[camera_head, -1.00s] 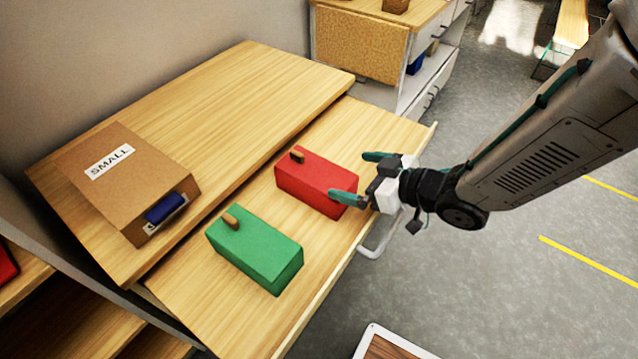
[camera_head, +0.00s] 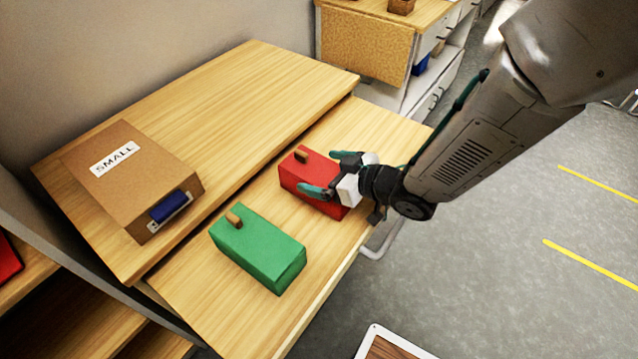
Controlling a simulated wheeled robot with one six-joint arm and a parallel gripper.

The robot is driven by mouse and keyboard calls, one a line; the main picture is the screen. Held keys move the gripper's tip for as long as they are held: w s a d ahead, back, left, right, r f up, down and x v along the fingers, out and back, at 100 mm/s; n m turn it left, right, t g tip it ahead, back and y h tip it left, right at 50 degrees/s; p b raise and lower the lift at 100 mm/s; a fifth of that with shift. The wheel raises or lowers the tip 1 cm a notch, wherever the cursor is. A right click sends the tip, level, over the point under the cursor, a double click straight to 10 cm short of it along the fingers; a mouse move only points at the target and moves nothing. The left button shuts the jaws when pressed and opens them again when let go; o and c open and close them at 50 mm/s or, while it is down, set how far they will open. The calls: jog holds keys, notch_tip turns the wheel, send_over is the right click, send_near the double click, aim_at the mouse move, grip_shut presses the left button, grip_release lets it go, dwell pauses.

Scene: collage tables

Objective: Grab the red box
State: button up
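My gripper (camera_head: 331,173) reaches in from the right, over the near right part of the red box. Its two teal fingers are spread apart, one toward the back and one across the box's front side. The gripper hides part of the box's right end. I cannot tell whether the fingers touch it.
A cardboard box (camera_head: 118,193) labelled SMALL stands on the wooden top (camera_head: 225,115) behind. A cabinet (camera_head: 362,47) stands at the back. Open floor lies to the right.

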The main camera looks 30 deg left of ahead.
jog(key=c, duration=1.1)
jog(key=shift+o, duration=0.2)
